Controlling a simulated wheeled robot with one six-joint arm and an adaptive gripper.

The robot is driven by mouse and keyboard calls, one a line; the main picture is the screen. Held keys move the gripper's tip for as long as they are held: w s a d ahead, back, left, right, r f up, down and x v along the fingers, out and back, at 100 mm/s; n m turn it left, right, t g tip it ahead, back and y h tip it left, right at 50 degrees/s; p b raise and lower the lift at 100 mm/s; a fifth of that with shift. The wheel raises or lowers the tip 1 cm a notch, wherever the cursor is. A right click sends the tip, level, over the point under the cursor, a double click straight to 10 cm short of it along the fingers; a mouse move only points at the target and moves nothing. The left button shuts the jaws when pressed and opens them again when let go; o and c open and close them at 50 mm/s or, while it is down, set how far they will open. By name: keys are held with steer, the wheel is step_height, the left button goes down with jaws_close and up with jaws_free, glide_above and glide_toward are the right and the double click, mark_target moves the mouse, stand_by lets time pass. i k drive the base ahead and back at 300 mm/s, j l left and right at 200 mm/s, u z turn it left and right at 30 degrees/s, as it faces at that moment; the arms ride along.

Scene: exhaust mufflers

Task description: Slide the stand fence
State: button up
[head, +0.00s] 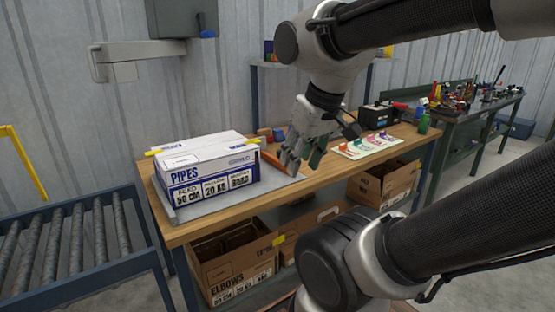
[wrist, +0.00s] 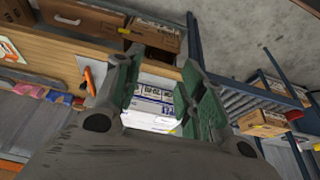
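A grey stand (head: 196,211) lies on the wooden workbench and bears a white and blue box marked PIPES (head: 213,178). An orange strip (head: 271,159) shows at the stand's right side and looks like its fence; the word is not written on it. An orange piece also shows left of my fingers in the wrist view (wrist: 88,79). My gripper (head: 303,156) is open over the bench, close to the stand's right end, partly hiding that area. In the wrist view its two green-padded fingers (wrist: 162,62) are apart, with the box (wrist: 152,108) seen between them. I cannot tell whether they touch anything.
A roller conveyor (head: 75,240) stands left of the bench (head: 340,172). Cardboard boxes (head: 232,262) sit on the shelf below. A sheet with coloured items (head: 367,145) and a black case (head: 378,117) lie to the right. A cluttered bench (head: 470,103) stands farther right.

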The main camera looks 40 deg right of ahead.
mark_target(266, 156)
steer(key=i+l, duration=0.35)
steer(key=l, duration=0.15)
steer(key=i+l, duration=0.35)
steer(key=l, duration=0.15)
steer(key=l+z, duration=0.05)
